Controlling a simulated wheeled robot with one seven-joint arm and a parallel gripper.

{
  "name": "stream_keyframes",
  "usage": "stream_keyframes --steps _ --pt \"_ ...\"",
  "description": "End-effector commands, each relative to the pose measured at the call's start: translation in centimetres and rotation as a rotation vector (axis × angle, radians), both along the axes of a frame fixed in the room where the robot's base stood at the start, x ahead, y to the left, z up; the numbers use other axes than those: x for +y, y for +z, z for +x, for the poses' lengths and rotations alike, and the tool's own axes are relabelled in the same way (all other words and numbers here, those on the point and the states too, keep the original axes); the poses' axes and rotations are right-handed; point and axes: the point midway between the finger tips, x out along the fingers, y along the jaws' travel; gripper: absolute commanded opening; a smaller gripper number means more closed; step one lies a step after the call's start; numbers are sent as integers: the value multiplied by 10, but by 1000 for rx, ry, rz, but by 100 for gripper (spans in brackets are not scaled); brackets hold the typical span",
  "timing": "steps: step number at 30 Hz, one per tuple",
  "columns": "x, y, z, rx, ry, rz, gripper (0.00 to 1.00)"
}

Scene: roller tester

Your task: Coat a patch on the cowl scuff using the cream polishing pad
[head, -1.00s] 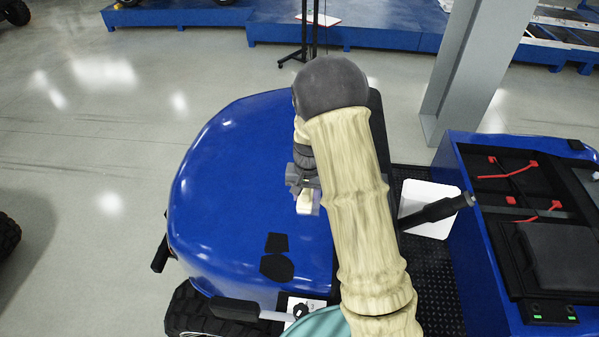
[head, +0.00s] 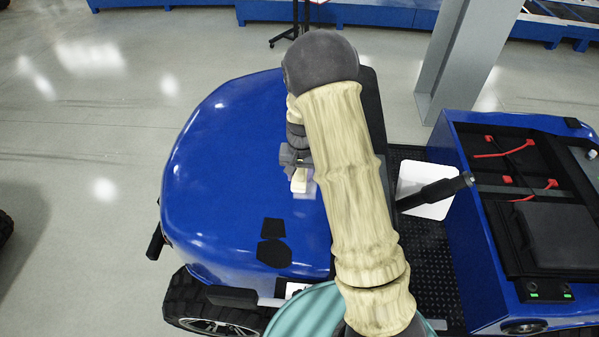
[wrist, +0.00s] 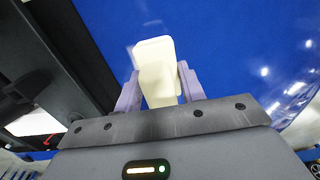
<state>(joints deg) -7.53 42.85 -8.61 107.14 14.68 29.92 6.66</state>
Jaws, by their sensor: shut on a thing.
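The blue cowl (head: 225,165) fills the middle of the head view. My gripper (head: 298,175) is over its right part, shut on the cream polishing pad (head: 299,184). In the wrist view the pad (wrist: 156,62) stands out beyond the two lilac fingers of my gripper (wrist: 158,88), with the blue surface behind it. A faint pale patch (head: 311,190), perhaps the scuff, shows just right of the pad in the head view. The pad and my arm hide part of it. I cannot tell whether the pad touches the cowl.
Two black marks (head: 272,242) lie on the cowl nearer me. A black lever (head: 435,192) and a white panel (head: 412,206) are right of my arm. An open blue bay (head: 490,215) with red clips stands further right. Clear floor (head: 75,120) lies left.

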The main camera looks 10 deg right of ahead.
Motion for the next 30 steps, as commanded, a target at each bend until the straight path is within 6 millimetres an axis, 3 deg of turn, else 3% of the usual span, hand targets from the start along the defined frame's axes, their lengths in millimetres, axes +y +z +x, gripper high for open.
stream_keyframes --steps 17,30 --pt "1 -50 0 0 1 0 3" --pt "-9 -47 29 -1 2 0 3"
